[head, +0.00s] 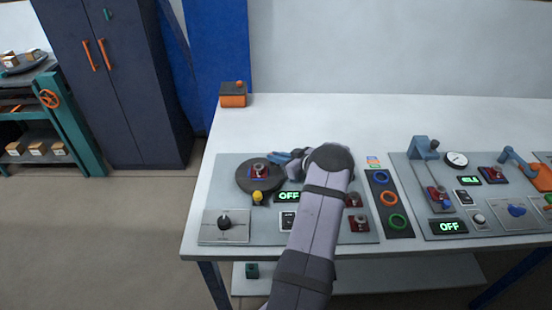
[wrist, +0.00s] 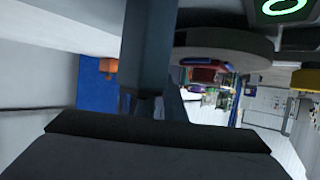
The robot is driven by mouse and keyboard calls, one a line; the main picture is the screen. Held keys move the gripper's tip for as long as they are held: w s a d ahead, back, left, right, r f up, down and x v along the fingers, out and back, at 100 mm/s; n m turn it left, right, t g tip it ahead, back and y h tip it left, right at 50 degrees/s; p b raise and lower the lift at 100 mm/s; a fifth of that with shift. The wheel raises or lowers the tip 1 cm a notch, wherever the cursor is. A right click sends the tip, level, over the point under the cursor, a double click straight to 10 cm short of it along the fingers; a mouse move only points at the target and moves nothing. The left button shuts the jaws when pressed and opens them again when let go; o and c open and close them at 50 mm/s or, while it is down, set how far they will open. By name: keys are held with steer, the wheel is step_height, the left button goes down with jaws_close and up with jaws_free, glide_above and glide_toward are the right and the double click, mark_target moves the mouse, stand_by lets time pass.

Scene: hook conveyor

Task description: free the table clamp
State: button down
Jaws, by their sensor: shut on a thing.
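A dark round turntable (head: 246,181) sits on the left grey panel, with a small red and blue fixture (head: 259,171) on top. A blue lever (head: 279,157) lies at its back right edge, likely the table clamp's handle. My gripper (head: 290,159) is at this lever and shut on it; my arm hides part of the contact. In the wrist view a blue-grey bar (wrist: 147,45) rises just beyond my dark gripper body, beside the turntable's rim (wrist: 225,42). The fingertips cannot be made out clearly there.
A yellow knob (head: 257,197) stands at the turntable's front. A panel with coloured rings (head: 389,198) lies to the right. An orange-black box (head: 233,95) stands at the back left.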

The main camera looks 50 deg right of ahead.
steer(key=shift+r, duration=0.2)
steer(key=c, duration=1.8)
jaws_free()
steer(key=shift+f, duration=0.1)
steer(key=shift+c, duration=0.2)
steer(key=b+v, duration=0.2)
steer(key=v, duration=0.5)
steer(key=shift+s, duration=0.15)
